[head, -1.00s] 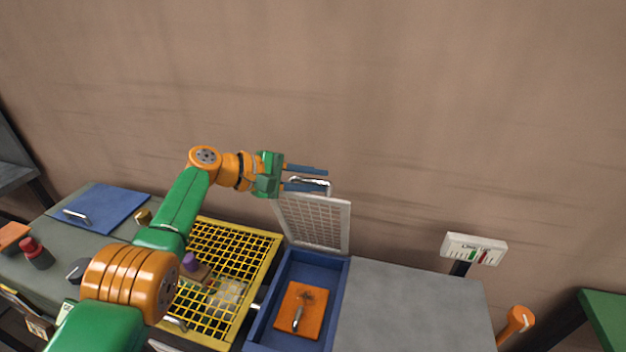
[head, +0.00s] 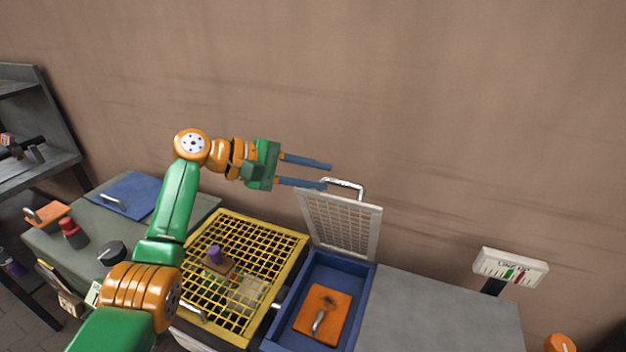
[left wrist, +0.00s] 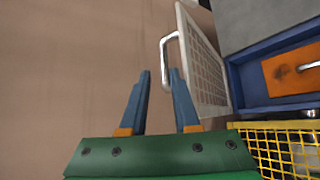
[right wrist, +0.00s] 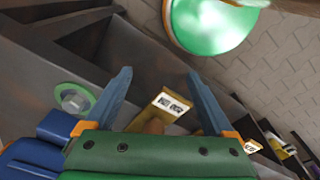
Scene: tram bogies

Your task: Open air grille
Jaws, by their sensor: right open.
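The air grille (head: 342,222) is a white lattice panel standing steeply raised at the back edge of a blue box (head: 318,258). Its metal handle (head: 348,184) is at the top edge. My left gripper (head: 330,176) is open and empty, with its lower fingertip close beside the handle's left end. In the left wrist view the grille (left wrist: 205,70) and handle (left wrist: 165,50) lie right of the gripper (left wrist: 160,72); whether the right finger touches the handle I cannot tell. My right gripper (right wrist: 158,75) is open and empty, seen only in its wrist view.
An orange plate (head: 322,314) with a handle lies in the blue box. A yellow mesh cover (head: 290,255) is left of it, and a grey top (head: 440,310) right. A gauge sign (head: 511,268) stands at right. A labelled yellow block (right wrist: 168,108) lies near my right gripper.

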